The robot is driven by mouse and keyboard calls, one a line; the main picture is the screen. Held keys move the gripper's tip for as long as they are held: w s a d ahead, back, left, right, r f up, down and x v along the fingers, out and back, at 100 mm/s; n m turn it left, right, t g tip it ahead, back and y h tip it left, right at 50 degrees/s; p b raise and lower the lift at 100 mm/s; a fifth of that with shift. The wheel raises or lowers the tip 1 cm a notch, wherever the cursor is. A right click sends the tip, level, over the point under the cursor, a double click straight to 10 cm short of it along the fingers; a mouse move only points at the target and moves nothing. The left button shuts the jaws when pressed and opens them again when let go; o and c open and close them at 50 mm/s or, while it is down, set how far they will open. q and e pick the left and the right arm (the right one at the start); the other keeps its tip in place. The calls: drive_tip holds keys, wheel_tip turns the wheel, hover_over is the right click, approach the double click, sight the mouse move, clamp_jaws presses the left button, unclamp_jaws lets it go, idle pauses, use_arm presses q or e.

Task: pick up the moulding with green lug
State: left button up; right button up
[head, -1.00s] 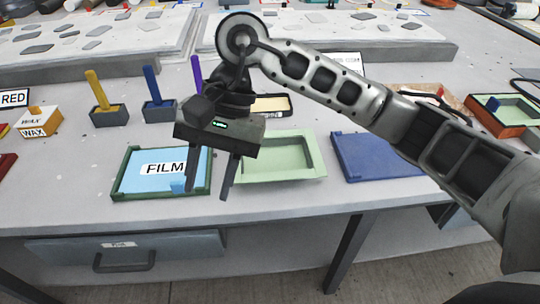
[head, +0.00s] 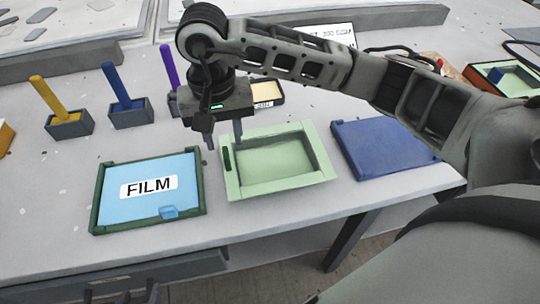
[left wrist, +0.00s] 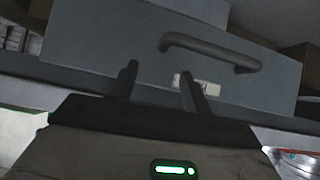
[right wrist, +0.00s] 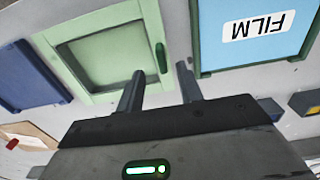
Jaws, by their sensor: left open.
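A pale green rectangular moulding (head: 318,165) lies on the table with a dark green lug (head: 226,159) on its left rim. In the right wrist view the lug (right wrist: 161,57) shows on the rim of the moulding (right wrist: 88,40). My right gripper (head: 224,146) is open and empty above that rim, its fingers pointing down on either side of the lug. In the right wrist view my right gripper (right wrist: 160,68) lines up with the lug; whether it touches cannot be told. My left gripper (left wrist: 157,75) is open and empty, facing a grey drawer below the tabletop.
A dark green mould with blue film (head: 165,165) and a light blue lug lies left of the moulding. A blue panel (head: 385,146) lies close on its right. Brush pots (head: 130,115) stand behind. The drawer handle (left wrist: 210,48) shows in the left wrist view.

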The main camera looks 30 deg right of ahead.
sight(226, 152)
drive_tip(key=shift+w+f+p, duration=0.2)
drive_tip(key=shift+f+p, duration=0.55)
drive_tip(key=shift+f, duration=2.45)
drive_tip(key=shift+c, duration=0.3)
clamp_jaws()
